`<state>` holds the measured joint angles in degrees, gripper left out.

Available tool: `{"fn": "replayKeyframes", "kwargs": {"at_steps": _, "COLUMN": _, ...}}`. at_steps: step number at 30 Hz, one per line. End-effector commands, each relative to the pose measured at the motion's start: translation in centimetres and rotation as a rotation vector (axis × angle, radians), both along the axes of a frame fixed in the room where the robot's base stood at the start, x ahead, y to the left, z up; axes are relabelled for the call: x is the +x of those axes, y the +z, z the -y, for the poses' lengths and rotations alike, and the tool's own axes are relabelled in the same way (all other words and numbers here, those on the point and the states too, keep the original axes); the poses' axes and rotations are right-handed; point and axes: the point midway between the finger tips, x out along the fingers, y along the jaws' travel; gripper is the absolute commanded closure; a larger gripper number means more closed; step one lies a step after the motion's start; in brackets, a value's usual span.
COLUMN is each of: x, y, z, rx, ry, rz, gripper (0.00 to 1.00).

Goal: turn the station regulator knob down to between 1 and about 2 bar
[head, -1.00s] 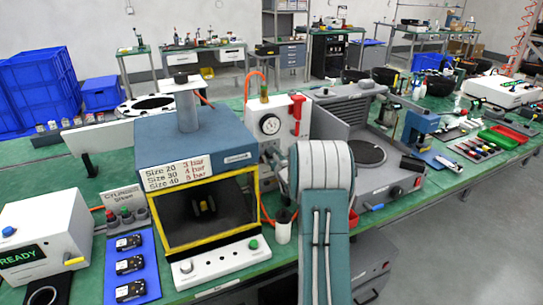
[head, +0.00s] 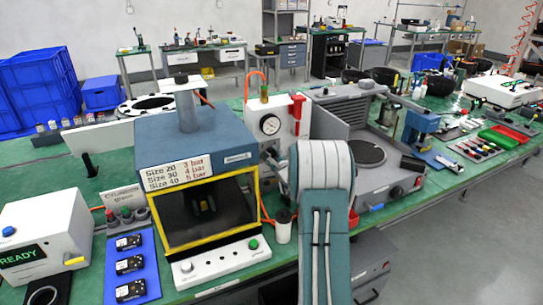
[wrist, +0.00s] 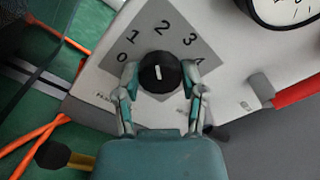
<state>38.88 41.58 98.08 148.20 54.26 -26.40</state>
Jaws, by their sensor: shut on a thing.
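The black regulator knob (wrist: 158,72) sits on a grey dial plate marked 0 to 4 in the wrist view. Its white mark stands nearly upright in the picture, towards the 2. My gripper (wrist: 160,76) has one finger on each side of the knob and is shut on it. A round pressure gauge (wrist: 290,8) is cut off at the top right; its needle cannot be read. In the head view the gauge (head: 270,125) shows on the white station panel (head: 285,108).
A red handle (head: 297,108) is beside the gauge and shows at the right in the wrist view (wrist: 298,90). Orange hoses (wrist: 38,134) run at the left. The yellow-framed test box (head: 200,245) stands left of my arm, a grey machine (head: 375,180) to its right.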

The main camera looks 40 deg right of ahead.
Motion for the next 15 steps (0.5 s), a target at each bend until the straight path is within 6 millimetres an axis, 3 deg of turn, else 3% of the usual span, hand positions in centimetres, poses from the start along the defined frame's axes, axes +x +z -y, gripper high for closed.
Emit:
{"fn": "replayKeyframes", "kwargs": {"at_steps": 1, "x": 0.03, "y": -0.34, "z": -0.17, "rx": 0.002, "ry": 0.003, "rz": -0.006, "gripper": 0.38}}
{"fn": "replayKeyframes", "kwargs": {"at_steps": 3, "x": 0.02, "y": -0.32, "z": -0.17, "rx": 0.003, "ry": 0.003, "rz": -0.007, "gripper": 0.13}}
{"fn": "replayKeyframes", "kwargs": {"at_steps": 15, "x": -0.11, "y": -0.09, "z": -0.07, "rx": 0.001, "ry": 0.001, "rz": -0.002, "gripper": 0.13}}
